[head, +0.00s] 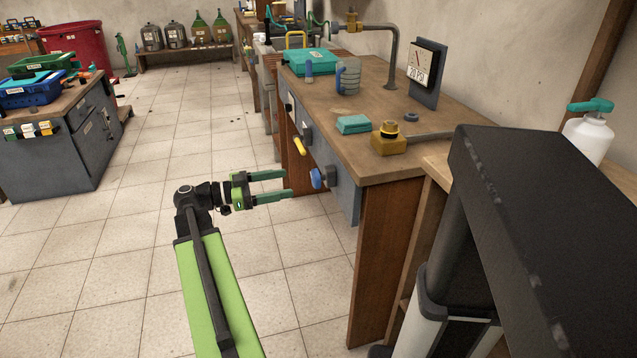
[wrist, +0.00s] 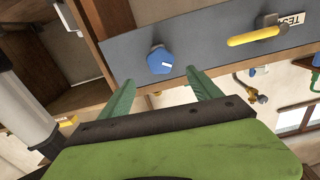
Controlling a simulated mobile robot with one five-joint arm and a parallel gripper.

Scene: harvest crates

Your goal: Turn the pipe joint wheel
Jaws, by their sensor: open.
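A blue knob-like wheel (head: 317,178) sits on the grey front panel under the workbench edge. It also shows in the wrist view (wrist: 159,60), facing the space between my fingertips. My gripper (head: 288,184) is open and empty, its two green fingers pointing right towards the blue wheel, apart from it. In the wrist view the fingers (wrist: 161,77) spread on either side just short of the wheel. I cannot tell which of these is the pipe joint wheel.
A yellow lever handle (head: 300,146) is on the panel, also in the wrist view (wrist: 254,37). The bench (head: 345,110) carries a gauge (head: 424,68), a teal case (head: 312,62) and a teal folded cloth (head: 353,124). Tiled floor (head: 130,230) lies clear to the left.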

